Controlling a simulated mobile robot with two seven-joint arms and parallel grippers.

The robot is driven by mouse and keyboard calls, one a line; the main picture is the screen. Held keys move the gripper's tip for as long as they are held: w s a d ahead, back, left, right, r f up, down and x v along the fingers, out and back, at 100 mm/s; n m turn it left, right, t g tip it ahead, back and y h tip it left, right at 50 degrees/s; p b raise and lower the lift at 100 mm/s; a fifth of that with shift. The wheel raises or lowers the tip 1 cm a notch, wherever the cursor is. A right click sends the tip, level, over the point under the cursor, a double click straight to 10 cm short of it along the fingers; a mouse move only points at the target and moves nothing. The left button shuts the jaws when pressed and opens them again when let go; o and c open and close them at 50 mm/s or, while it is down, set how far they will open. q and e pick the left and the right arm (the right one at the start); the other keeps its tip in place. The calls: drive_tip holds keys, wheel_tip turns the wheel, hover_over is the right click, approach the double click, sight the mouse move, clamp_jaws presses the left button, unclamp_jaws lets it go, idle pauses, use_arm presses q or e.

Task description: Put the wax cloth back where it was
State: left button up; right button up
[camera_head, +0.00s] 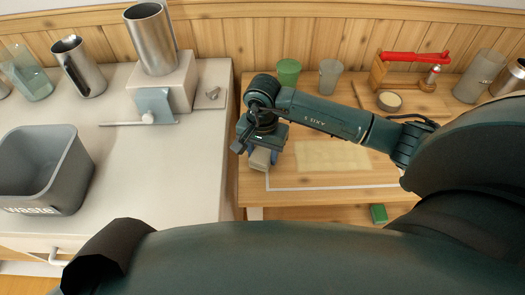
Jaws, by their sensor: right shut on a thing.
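My right gripper (262,160) points down over the left part of the wooden table. It is shut on a small pale thing that I cannot clearly make out, since the gripper hides most of it from above. Bits of blue show beside it. A flat, pale yellow rectangle (335,155), which looks like the wax cloth, lies on the table to the right of the gripper, under my right arm. A thin white line (330,187) runs along its front side. My left gripper is not in view.
A green cup (288,72) and a grey cup (330,76) stand behind my right arm. A red-handled tool (414,57) and a small round bowl (389,101) are at the back right. A green block (378,213) is in front. A grey waste bin (45,170) stands left.

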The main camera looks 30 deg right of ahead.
sight(263, 152)
drive_tip(key=shift+f, duration=0.35)
drive_tip(key=o, duration=0.9)
drive_tip(key=shift+r, duration=0.1)
drive_tip(key=shift+r, duration=0.25)
wheel_tip(263, 152, up, 12)
drive_tip(key=shift+f+b, duration=0.15)
drive_tip(key=shift+b, duration=0.6)
